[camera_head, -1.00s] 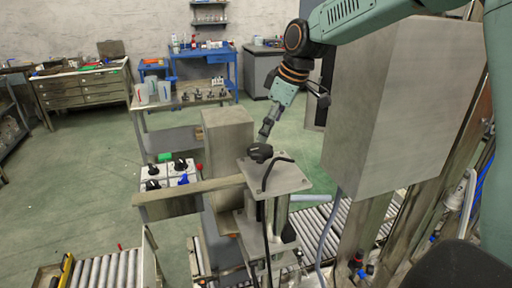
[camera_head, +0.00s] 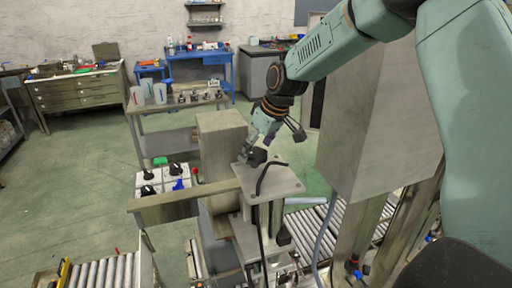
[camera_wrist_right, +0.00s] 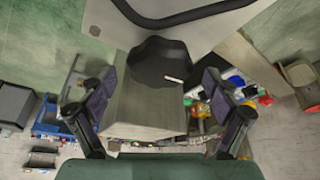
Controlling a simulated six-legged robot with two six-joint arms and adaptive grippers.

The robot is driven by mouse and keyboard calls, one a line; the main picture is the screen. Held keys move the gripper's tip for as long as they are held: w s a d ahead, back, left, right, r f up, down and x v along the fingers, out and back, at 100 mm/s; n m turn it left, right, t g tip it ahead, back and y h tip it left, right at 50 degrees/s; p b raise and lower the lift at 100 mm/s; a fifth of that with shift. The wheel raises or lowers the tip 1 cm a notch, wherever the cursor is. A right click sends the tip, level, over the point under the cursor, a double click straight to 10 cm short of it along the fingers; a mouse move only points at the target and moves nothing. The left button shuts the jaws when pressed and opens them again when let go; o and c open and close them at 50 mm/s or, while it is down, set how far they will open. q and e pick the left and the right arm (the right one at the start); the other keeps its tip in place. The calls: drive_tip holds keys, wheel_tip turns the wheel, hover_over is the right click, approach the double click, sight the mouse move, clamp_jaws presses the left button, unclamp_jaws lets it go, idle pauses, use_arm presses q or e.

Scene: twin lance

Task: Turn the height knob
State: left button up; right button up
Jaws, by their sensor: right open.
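The height knob (camera_head: 257,157) is a black lobed knob on top of a grey metal plate (camera_head: 281,182), with a black cable beside it. In the right wrist view the knob (camera_wrist_right: 158,62) has a small white pointer mark. My right gripper (camera_head: 247,150) comes down over the knob and partly hides it. In the right wrist view the fingers of my right gripper (camera_wrist_right: 158,82) are spread wide, one on each side of the knob, with gaps on both sides. My left gripper is out of view.
A tall grey box (camera_head: 222,142) stands beside the plate. A control panel (camera_head: 164,179) with black knobs, a green and a blue part stands to the left. A large grey cabinet (camera_head: 360,120) stands at right. Roller conveyors (camera_head: 105,272) lie below. Green floor is open at left.

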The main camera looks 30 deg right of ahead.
drive_tip(key=shift+w+d+f, duration=0.1)
drive_tip(key=shift+w+f, duration=0.05)
drive_tip(key=shift+a, duration=0.2)
drive_tip(key=shift+c, duration=0.5)
drive_tip(key=shift+a, duration=0.15)
drive_tip(key=c, duration=0.3)
drive_tip(key=shift+d, duration=0.2)
drive_tip(key=c, duration=0.5)
drive_tip(key=shift+c, duration=1.2)
